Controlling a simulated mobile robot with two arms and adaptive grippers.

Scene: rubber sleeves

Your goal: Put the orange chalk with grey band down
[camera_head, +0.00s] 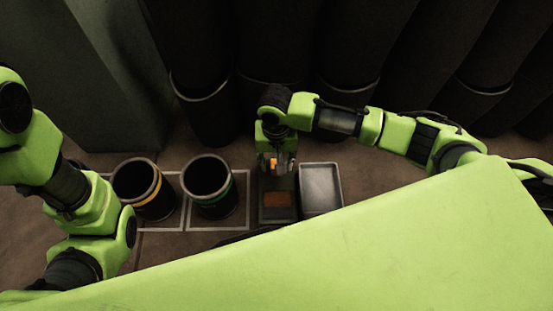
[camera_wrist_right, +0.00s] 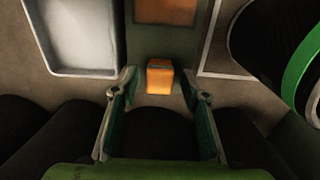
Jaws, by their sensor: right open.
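The orange chalk (camera_wrist_right: 159,79) shows as a small orange block between the fingertips of my right gripper (camera_wrist_right: 160,86), with a gap on each side. The gripper's fingers are spread apart. In the head view the orange chalk (camera_head: 285,164) is a small patch below the right wrist, partly covered by the right gripper (camera_head: 277,163). I cannot make out its grey band clearly. The chalk is at the near end of a dark greenish stand (camera_wrist_right: 141,42) in the wrist view; the exact contact under it is hidden. My left arm is at the left, but its gripper is out of sight.
The stand has a brown-orange panel (camera_head: 278,199). A grey metal tray (camera_head: 320,185) is beside it on the right. Two black bins, one with a yellow band (camera_head: 145,188) and one with a green band (camera_head: 210,186), stand at left. Large dark cylinders (camera_head: 203,105) line the back.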

